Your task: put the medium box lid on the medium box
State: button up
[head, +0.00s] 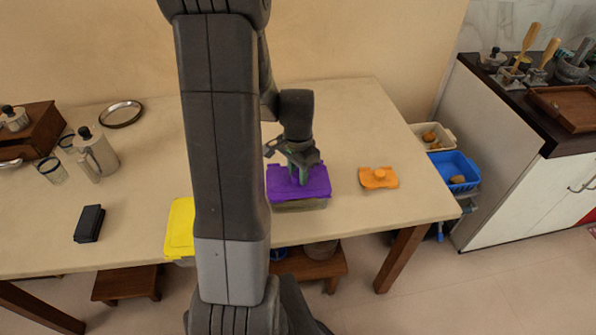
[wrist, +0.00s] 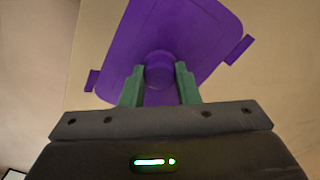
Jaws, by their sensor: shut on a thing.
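The purple lid (head: 312,182) is in the middle of the table in the head view, over a box (head: 300,205) whose greyish clear side shows below the lid's front edge. I cannot tell whether the lid rests fully on the box or sits just above it. My gripper (head: 299,175) points down onto the lid. In the wrist view, the purple lid (wrist: 200,35) has side tabs and a round knob, and my gripper (wrist: 159,85) is shut on that knob. The box is hidden by the lid in the wrist view.
A yellow lid (head: 180,228) lies left, partly behind my arm. An orange lid (head: 379,178) with a knob is to the right. A black case (head: 89,223), a moka pot (head: 95,152) and glasses (head: 50,170) stand left. The table right of the orange lid is clear.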

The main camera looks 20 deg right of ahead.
jog(key=shift+f+b, duration=0.45)
jog(key=shift+f, duration=0.1)
dwell(0.4)
jog(key=o, duration=2.1)
jog(key=shift+o, duration=0.2)
jog(key=shift+r+p, duration=2.65)
jog(key=shift+r, duration=0.9)
notch_tip(320, 180, up, 14)
jog(key=shift+f, duration=0.15)
jog(key=shift+f, duration=0.1)
